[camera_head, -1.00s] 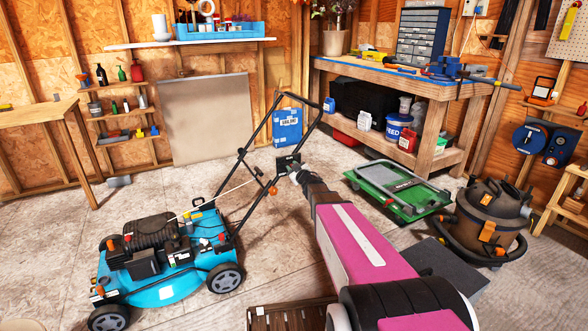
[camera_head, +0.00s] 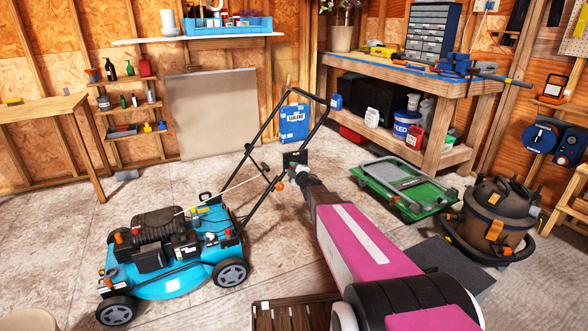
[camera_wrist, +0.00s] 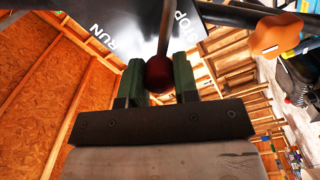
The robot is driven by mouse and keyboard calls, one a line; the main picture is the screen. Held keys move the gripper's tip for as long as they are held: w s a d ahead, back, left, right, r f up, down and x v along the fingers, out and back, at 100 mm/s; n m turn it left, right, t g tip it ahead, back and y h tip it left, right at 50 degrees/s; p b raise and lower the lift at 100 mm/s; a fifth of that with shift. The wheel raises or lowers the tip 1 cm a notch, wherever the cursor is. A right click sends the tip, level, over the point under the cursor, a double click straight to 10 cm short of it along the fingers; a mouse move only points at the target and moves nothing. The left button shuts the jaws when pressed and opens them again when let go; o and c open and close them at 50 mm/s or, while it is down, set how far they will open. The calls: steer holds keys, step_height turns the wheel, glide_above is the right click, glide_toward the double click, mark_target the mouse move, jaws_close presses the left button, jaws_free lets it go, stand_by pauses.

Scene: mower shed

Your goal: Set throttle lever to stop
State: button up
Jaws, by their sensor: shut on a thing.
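The throttle lever is a thin rod with a dark red knob (camera_wrist: 158,70) in the wrist view. My gripper (camera_wrist: 158,84) is shut on this knob, with a green finger pad on each side. The rod runs up to a dark plate (camera_wrist: 75,50) lettered RUN and STOP. It stands between the two words, closer to STOP. In the head view the plate (camera_head: 295,157) sits on the handle of the blue mower (camera_head: 172,284), and my arm reaches it from the lower right. The gripper and lever are too small there to make out.
An orange knob (camera_wrist: 277,36) is at the right of the wrist view, apart from my gripper. A green trolley (camera_head: 412,190) and a brown vacuum (camera_head: 497,218) stand on the floor to the right. A workbench (camera_head: 440,78) is behind.

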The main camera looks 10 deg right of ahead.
steer(key=shift+f+n, duration=0.1)
steer(key=shift+n, duration=0.2)
steer(key=o, duration=0.9)
steer(key=shift+a, duration=0.1)
steer(key=shift+o, duration=0.2)
steer(key=v, duration=1.1)
steer(key=shift+w, duration=0.1)
